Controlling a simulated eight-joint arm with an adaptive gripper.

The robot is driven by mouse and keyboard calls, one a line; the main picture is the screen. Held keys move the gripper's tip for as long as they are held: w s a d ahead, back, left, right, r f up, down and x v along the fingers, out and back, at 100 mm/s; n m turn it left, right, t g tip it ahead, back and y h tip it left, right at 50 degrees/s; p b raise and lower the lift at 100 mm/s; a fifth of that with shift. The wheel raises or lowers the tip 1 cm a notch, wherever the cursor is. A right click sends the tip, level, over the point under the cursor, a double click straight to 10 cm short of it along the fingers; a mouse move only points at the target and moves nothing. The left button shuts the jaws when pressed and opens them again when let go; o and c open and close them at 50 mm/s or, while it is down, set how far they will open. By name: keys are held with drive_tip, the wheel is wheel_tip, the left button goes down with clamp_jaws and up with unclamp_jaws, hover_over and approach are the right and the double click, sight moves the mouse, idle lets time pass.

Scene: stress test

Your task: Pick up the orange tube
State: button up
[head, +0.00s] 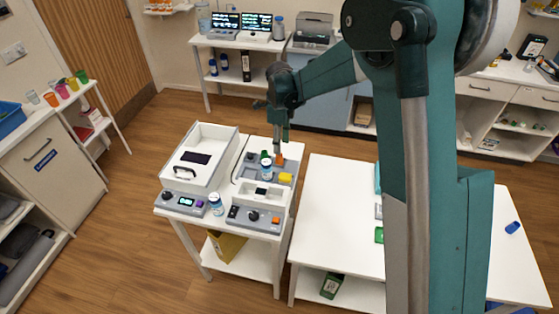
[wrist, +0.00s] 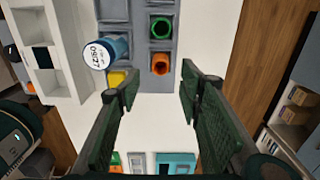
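The orange tube (wrist: 160,64) stands in a grey rack (wrist: 143,42) in the wrist view, its open round mouth facing the camera. In the head view the orange tube (head: 280,161) shows small, just below my gripper (head: 277,143). In the wrist view my gripper (wrist: 158,86) is open, with its two dark green fingers wide apart and nothing between them. The orange tube appears just beyond the fingertips, roughly between them in the picture. I cannot tell how far above it the fingers are.
A green tube (wrist: 160,28) stands beside the orange one. A white-capped blue bottle (wrist: 105,52) and a yellow block (wrist: 115,78) stand to the left. A white tray device (head: 203,158) and a grey control box (head: 258,216) share the table. Another white table (head: 335,215) stands to the right.

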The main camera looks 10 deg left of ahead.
sight(279, 159)
drive_tip(key=shift+f, duration=1.3)
drive_tip(key=shift+f, duration=0.15)
drive_tip(key=shift+f, duration=2.45)
drive_tip(key=shift+c, duration=0.7)
drive_tip(key=c, duration=0.8)
